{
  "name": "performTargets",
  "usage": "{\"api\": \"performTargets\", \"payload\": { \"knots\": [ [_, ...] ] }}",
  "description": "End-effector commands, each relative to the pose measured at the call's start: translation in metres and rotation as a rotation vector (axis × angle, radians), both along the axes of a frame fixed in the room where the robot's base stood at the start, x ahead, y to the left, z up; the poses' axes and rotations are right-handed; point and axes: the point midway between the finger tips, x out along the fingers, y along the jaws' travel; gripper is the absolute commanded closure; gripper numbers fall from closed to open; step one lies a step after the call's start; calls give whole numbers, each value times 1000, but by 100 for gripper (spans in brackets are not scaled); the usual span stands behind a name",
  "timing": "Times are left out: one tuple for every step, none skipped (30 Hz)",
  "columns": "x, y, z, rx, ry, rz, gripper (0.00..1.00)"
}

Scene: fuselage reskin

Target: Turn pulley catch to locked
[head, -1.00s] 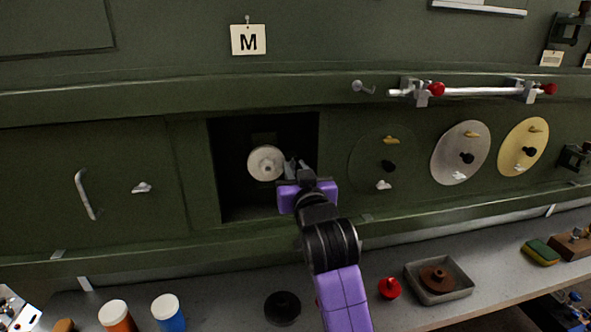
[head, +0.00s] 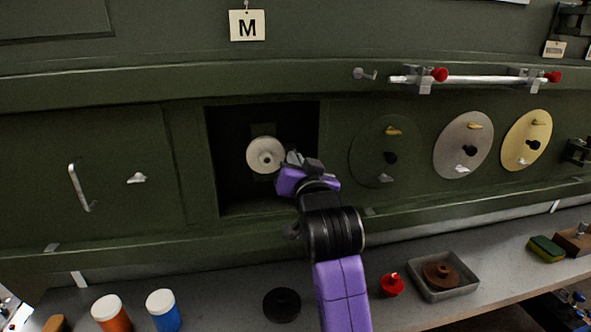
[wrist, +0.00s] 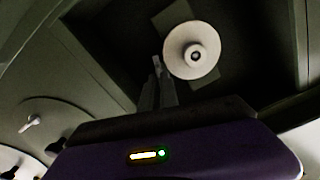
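A pale round pulley (head: 265,154) with a central hub sits in the dark square recess. It also shows in the wrist view (wrist: 192,52), at the upper right. My gripper (head: 293,158) is at the right side of the recess opening, just right of the pulley. In the wrist view my gripper's slim grey fingers (wrist: 157,82) lie close together, left of the pulley, with nothing clear between them. They look apart from the pulley. I cannot make out a separate catch on the pulley; my gripper may hide part of that area.
Right of the recess are a dark green disc (head: 372,150), a grey disc (head: 452,150) and a yellow disc (head: 515,140), each with small knobs. A rod (head: 480,79) with red knobs runs above. The shelf below holds jars, a black disc (head: 282,305) and a tray (head: 466,288).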

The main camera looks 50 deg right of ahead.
Motion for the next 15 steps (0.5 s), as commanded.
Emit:
{"api": "performTargets", "payload": {
  "knots": [
    [0, 0, -4, 36, -27, 0, 100],
    [0, 0, -4, 60, -45, 1, 100],
    [0, 0, -3, 91, -67, 1, 100],
    [0, 0, -3, 116, -82, 1, 100],
    [0, 0, -4, 138, -97, 1, 100],
    [0, 0, -4, 170, -119, 1, 100],
    [-1, 0, -4, 194, -136, 1, 100],
    [-1, -1, -3, 219, -151, 0, 100],
    [-1, -1, -4, 249, -172, 0, 100],
    [-1, -1, -4, 273, -187, -1, 100],
    [-1, -1, -4, 297, -204, -1, 100],
    [-1, -1, -4, 329, -226, 0, 100],
    [-1, -1, -4, 352, -242, 0, 100],
    [-1, -1, -4, 376, -256, 0, 100],
    [-1, -1, -4, 407, -278, 0, 100]
  ]
}}
